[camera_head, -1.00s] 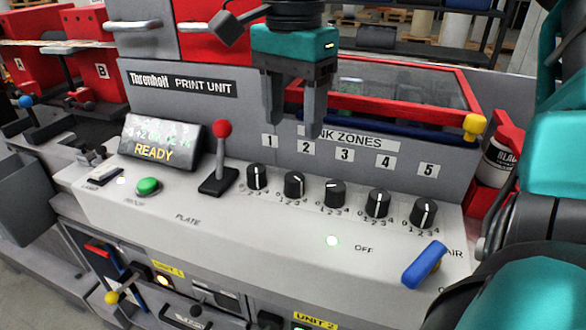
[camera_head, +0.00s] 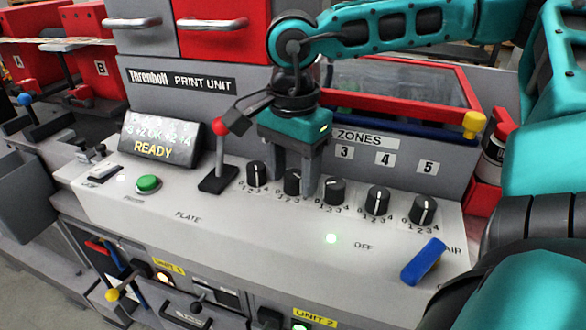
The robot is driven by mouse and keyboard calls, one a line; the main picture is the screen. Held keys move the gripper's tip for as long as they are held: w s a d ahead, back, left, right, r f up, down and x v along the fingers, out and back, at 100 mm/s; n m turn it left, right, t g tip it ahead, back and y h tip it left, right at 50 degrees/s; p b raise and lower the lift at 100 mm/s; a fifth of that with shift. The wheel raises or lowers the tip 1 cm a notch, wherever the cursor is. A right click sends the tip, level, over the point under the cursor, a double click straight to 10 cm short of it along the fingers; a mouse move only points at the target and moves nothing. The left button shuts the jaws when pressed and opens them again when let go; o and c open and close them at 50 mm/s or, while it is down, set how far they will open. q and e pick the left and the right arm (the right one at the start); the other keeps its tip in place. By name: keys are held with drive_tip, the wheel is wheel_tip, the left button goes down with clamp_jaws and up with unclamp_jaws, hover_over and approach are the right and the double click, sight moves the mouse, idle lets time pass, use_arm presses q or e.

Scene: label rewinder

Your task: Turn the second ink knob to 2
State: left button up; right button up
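The second ink knob (camera_head: 292,187) is a black dial with a white mark on the sloped grey panel, in a row of several alike knobs. My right gripper (camera_head: 295,188) points down over it, its two grey fingers on either side of the knob. The gripper looks open; whether the fingers touch the knob cannot be told. The fingers partly hide the knob, its mark and its scale. My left gripper is not in view.
The first knob (camera_head: 257,174) and third knob (camera_head: 334,191) stand close on either side. A red-topped lever (camera_head: 219,160), a green button (camera_head: 148,184) and a blue handle (camera_head: 424,262) are also on the panel. A red-framed window (camera_head: 400,95) rises behind.

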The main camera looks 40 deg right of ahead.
drive_tip(key=c, duration=0.9)
drive_tip(key=shift+f+m+b, duration=0.1)
drive_tip(key=shift+m+b, duration=0.4)
drive_tip(key=shift+b, duration=0.2)
drive_tip(key=shift+c, duration=0.2)
drive_tip(key=m+b, duration=0.3)
drive_tip(key=b, duration=0.1)
drive_tip(key=shift+f+m, duration=0.1)
drive_tip(key=shift+m, duration=0.3)
drive_tip(key=m+b, duration=0.2)
drive_tip(key=shift+w+m, duration=0.1)
drive_tip(key=shift+m, duration=0.3)
drive_tip(key=shift+m+b, duration=0.6)
drive_tip(key=shift+m, duration=0.2)
drive_tip(key=shift+m+b, duration=0.45)
drive_tip(key=shift+m, duration=0.45)
drive_tip(key=shift+r+m, duration=0.2)
drive_tip(key=shift+m, duration=0.4)
